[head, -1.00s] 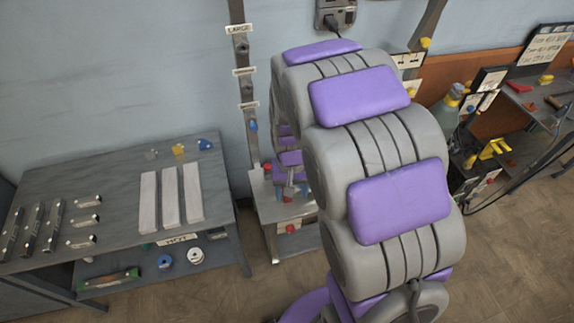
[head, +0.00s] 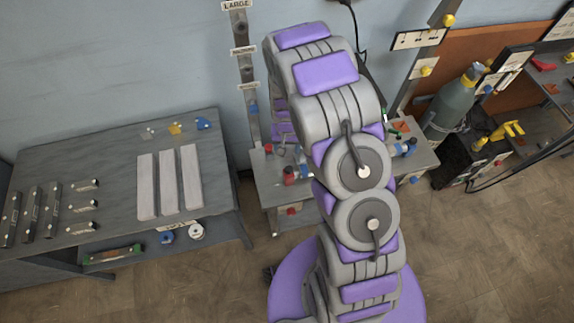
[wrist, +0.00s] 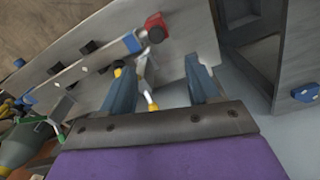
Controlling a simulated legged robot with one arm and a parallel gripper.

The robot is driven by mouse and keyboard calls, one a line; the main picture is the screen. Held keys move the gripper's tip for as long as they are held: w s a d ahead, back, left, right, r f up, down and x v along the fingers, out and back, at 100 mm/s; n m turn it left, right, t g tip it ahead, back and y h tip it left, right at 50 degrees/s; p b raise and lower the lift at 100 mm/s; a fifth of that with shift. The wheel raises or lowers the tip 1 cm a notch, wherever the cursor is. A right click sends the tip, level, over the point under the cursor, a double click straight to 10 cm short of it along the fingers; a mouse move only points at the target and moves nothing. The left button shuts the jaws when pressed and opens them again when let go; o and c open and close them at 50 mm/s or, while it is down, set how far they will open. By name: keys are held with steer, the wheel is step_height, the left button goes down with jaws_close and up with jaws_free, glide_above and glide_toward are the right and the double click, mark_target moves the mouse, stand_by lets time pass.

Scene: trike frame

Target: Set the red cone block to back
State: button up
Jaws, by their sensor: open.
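My gripper (wrist: 160,78) is open, its two blue-grey fingers apart, over a grey metal surface in the wrist view. A white and yellow piece shows between and beyond the fingers; I cannot tell that it is held. A small red part (wrist: 155,22) with a dark end sits near the top edge, beyond the fingers. In the head view, a red piece (head: 289,175) stands on the small metal table (head: 272,195), left of my arm. Another red piece (head: 292,211) is below. I cannot tell which is the red cone block. My arm hides much of that table and the gripper there.
A grey workbench (head: 105,190) with white bars and several small parts stands at left. Upright posts with size labels rise behind the small table. A green bottle (head: 455,105) and a yellow tool (head: 507,131) are at right. The front floor is open.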

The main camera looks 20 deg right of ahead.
glide_above(289, 167)
steer(key=f, duration=0.6)
steer(key=shift+s+d+f+b, duration=0.2)
steer(key=shift+f+b, duration=0.15)
steer(key=f, duration=0.4)
steer(key=a+f, duration=0.1)
steer(key=f, duration=0.2)
steer(key=shift+b, duration=0.4)
steer(key=shift+d+f, duration=0.4)
steer(key=shift+f, duration=0.05)
steer(key=shift+a, duration=0.3)
steer(key=c, duration=0.5)
steer(key=shift+w+d, duration=0.1)
steer(key=shift+d, duration=0.05)
jaws_close()
